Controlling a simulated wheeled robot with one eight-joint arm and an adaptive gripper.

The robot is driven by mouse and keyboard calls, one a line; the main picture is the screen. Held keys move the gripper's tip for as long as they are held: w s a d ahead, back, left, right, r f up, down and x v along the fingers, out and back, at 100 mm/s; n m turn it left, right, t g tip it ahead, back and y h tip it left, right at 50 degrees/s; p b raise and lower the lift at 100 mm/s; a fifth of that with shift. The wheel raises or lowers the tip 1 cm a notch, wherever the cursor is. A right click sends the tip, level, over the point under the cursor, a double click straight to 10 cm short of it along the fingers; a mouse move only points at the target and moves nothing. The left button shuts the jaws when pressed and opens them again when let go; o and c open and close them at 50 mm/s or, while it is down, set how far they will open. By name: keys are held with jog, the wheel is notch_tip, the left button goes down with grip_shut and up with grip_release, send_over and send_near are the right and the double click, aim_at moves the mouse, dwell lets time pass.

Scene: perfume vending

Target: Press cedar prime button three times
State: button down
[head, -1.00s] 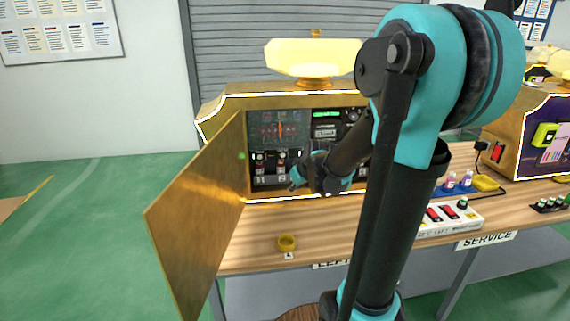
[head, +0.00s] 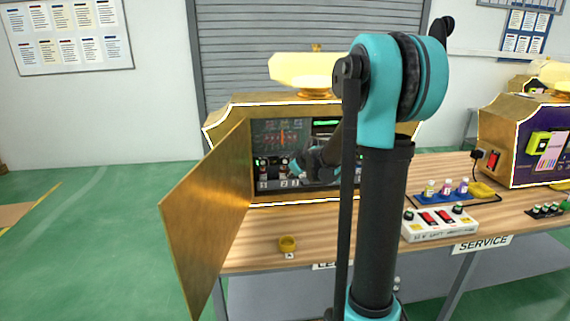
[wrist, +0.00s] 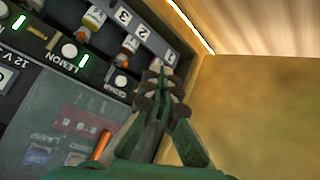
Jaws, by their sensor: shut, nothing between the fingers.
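The cedar prime button (wrist: 121,81) is a small white round button in the wrist view, beside a label that reads roughly CEDAR. My gripper (wrist: 163,74) is shut and empty. Its fingertips are to the right of the cedar button in the wrist view, apart from it in the picture; the depth gap cannot be told. The lemon button (wrist: 69,50) sits further left, with a green light beside it. In the head view my gripper (head: 293,168) is inside the open gold cabinet (head: 228,125), in front of the dark control panel (head: 270,132).
The open gold door (head: 205,215) stands left of my arm. Small bottles (wrist: 94,18) sit by the numbered plates (wrist: 143,35). A gold ring (head: 288,243) lies on the wooden counter (head: 250,255). A white switch box (head: 440,223) is to the right.

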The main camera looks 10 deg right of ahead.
jog(key=w, duration=0.8)
jog(key=shift+w, duration=0.2)
jog(key=shift+w, duration=0.15)
dwell(1.2)
jog(key=shift+w, duration=0.3)
jog(key=shift+w, duration=0.45)
dwell(0.7)
jog(key=shift+s, duration=0.9)
jog(key=shift+s, duration=2.5)
